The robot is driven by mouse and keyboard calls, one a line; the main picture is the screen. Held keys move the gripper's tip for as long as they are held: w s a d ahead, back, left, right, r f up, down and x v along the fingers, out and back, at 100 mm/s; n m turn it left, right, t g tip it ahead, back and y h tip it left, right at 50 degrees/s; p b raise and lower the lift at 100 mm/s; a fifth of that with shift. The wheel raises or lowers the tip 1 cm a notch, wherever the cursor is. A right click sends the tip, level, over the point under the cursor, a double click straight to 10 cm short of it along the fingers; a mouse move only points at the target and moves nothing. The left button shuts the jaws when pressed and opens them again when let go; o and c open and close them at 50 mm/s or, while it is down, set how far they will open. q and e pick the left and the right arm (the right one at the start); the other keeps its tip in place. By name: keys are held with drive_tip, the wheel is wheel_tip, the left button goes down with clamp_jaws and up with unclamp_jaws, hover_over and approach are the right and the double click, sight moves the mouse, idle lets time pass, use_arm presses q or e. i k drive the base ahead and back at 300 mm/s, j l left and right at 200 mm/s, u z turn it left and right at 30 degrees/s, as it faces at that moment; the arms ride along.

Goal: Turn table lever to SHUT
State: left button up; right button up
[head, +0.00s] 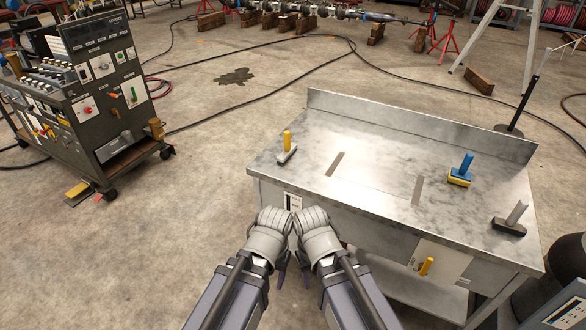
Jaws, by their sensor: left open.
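The metal table (400,175) stands ahead of me and to the right. A short yellow lever (426,267) sticks out from a pale plate (452,262) on its front face; the plate's markings are too small to read. My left gripper (275,217) is open and empty, in front of the table's front left part. My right gripper (312,217) is close beside it; its fingers do not show clearly enough to tell their opening. Both grippers are to the left of the lever and apart from it.
On the tabletop are a yellow-handled tool (287,143), a blue-and-yellow block (461,172) and a grey-handled tool (512,217). A control console (100,85) stands at the left. Cables cross the floor; the floor between console and table is otherwise open.

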sight(423, 267)
drive_tip(key=z, duration=1.3)
